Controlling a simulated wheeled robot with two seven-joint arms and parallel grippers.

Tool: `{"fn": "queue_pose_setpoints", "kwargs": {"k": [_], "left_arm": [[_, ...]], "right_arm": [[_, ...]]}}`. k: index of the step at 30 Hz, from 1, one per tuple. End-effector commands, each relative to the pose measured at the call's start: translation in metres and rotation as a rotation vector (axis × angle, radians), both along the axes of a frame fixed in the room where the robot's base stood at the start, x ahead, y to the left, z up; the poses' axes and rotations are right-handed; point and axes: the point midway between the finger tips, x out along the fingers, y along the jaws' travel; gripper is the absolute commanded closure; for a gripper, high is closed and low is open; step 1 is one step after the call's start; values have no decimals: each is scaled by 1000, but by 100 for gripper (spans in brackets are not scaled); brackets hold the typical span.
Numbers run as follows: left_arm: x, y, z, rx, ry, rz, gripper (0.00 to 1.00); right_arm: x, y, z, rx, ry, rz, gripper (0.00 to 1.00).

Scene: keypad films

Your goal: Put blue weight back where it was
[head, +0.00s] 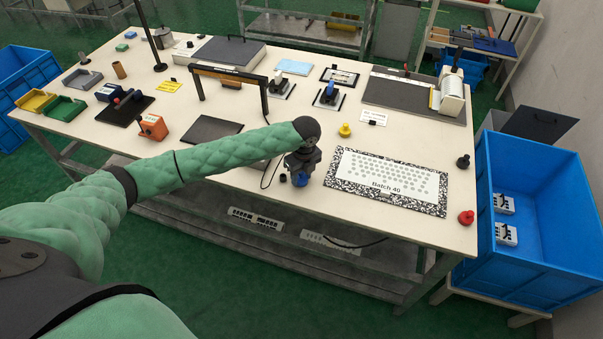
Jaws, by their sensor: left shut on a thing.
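My left gripper (301,167) points down at the front edge of the table, left of the film sheet. It is shut on the blue weight (300,180), which shows just below the fingers. The gripper hides its upper part, and I cannot tell whether it touches the tabletop. The sheet marked "Batch 40" (386,189) lies flat with a speckled border. A yellow weight (345,130) stands behind its far left corner, a black weight (463,161) by its far right corner, and a red weight (466,217) by its near right corner. My right gripper is out of view.
A black lamp or scanner frame (230,76) stands behind my left forearm, with a cable hanging down. An orange block (153,127) and a dark pad (212,129) lie left. A blue crate (540,240) stands right of the table (420,230).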

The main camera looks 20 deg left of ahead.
Motion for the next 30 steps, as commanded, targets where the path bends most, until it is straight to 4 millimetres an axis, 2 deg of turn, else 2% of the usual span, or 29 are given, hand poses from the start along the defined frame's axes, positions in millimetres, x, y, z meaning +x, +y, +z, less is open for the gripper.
{"fn": "queue_pose_setpoints", "kwargs": {"k": [12, 13, 15, 16, 24, 29, 30], "left_arm": [[0, 0, -4, -1, 0, -1, 90], [0, 0, -4, -1, 1, -1, 55], [0, 0, -4, 0, 0, -1, 41], [0, 0, -4, 0, 0, -1, 39], [0, 0, -3, 0, 0, -1, 39], [1, 0, 4, 0, -1, -1, 39], [1, -1, 8, -1, -2, -1, 39]], "right_arm": [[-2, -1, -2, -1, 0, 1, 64], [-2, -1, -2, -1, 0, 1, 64], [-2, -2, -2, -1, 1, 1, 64], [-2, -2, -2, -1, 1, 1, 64], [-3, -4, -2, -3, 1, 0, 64], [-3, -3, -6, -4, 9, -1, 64], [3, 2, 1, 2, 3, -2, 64]]}}
